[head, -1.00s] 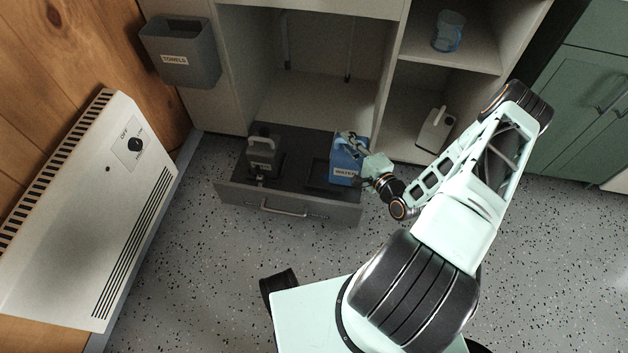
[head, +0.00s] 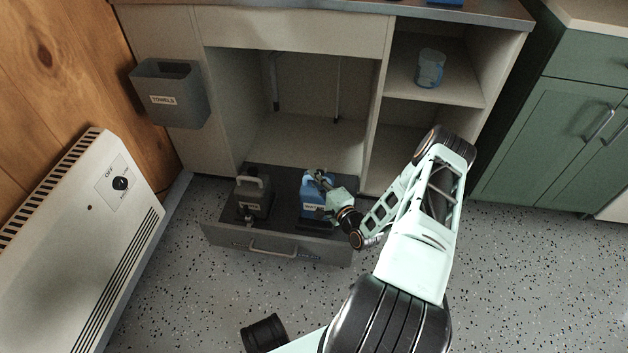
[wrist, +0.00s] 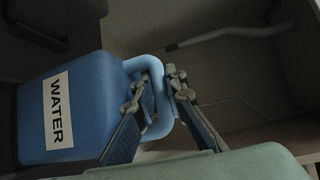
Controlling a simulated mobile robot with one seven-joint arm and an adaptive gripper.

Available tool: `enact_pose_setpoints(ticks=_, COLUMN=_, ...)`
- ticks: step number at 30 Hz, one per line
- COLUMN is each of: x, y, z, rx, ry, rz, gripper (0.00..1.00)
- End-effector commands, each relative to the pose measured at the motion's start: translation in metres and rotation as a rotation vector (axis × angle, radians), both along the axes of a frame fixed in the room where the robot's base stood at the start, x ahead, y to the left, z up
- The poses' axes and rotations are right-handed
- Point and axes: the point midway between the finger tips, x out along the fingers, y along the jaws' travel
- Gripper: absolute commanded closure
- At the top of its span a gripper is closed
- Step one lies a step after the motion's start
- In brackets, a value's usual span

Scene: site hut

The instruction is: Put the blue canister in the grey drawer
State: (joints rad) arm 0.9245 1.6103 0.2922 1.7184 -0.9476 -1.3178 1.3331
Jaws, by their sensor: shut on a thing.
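The blue canister (head: 314,209), labelled WATER, is upright in the right half of the open grey drawer (head: 275,243). I cannot tell whether its base touches the drawer floor. My gripper (head: 322,178) is at its top, shut on its handle. In the wrist view the canister (wrist: 85,95) is on the left, and my gripper (wrist: 160,88) has its fingers on either side of the blue handle loop.
A dark grey canister (head: 251,198) stands in the drawer's left half. A towels bin (head: 172,95) hangs at the left of the cabinet, above a white heater (head: 85,240). A blue-tinted jug (head: 430,68) stands on the right shelf. My arm hides part of the lower right compartment.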

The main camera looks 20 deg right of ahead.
Motion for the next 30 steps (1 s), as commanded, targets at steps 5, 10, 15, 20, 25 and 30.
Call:
enact_pose_setpoints(ticks=5, x=0.003, y=-0.001, z=-0.006, rx=-0.003, ry=-0.016, rz=-0.001, gripper=1.0)
enact_pose_setpoints(ticks=10, x=0.003, y=-0.001, z=-0.018, rx=-0.002, ry=-0.015, rz=0.0, gripper=1.0)
enact_pose_setpoints(ticks=15, x=0.003, y=0.0, z=-0.04, rx=-0.002, ry=-0.015, rz=0.0, gripper=1.0)
enact_pose_setpoints(ticks=20, x=0.003, y=-0.001, z=-0.043, rx=-0.001, ry=-0.016, rz=0.0, gripper=1.0)
enact_pose_setpoints(ticks=25, x=0.003, y=-0.001, z=-0.043, rx=-0.001, ry=-0.016, rz=0.0, gripper=1.0)
enact_pose_setpoints(ticks=30, x=0.0, y=0.0, z=-0.05, rx=0.0, ry=-0.002, rz=0.001, gripper=0.81)
